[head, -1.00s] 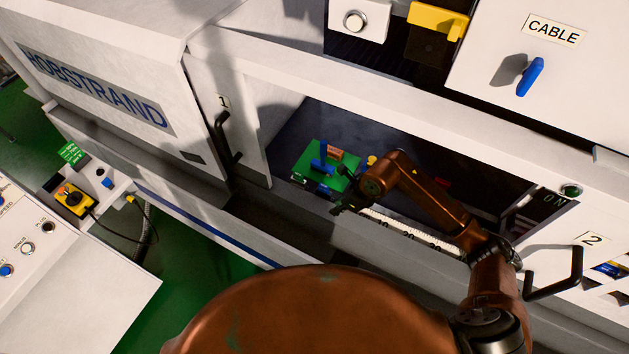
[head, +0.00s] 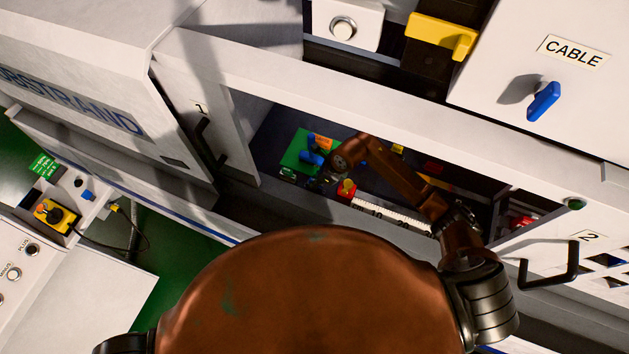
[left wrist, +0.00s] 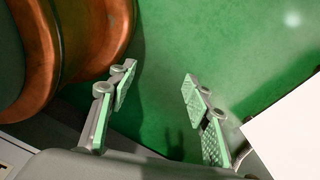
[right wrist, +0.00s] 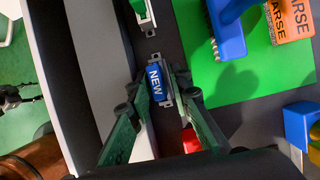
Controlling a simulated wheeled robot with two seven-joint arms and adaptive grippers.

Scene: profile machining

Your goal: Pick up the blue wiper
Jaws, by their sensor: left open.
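A small blue block marked NEW (right wrist: 157,83), which looks like the blue wiper, lies between the fingertips of my right gripper (right wrist: 159,88) in the right wrist view. The fingers flank it closely; I cannot tell whether they press on it. My right gripper (head: 325,182) also shows in the head view, small and dark, low inside the machine opening beside the green board. The block is too small to make out there. My left gripper (left wrist: 157,82) is open and empty above green floor in the left wrist view.
A green board (right wrist: 235,78) holds a blue handled piece (right wrist: 228,38) and an orange COARSE block (right wrist: 287,18). A blue and yellow piece (right wrist: 300,122) and a red piece (right wrist: 190,140) are close to the right gripper. The white machine front (head: 270,215) borders the opening.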

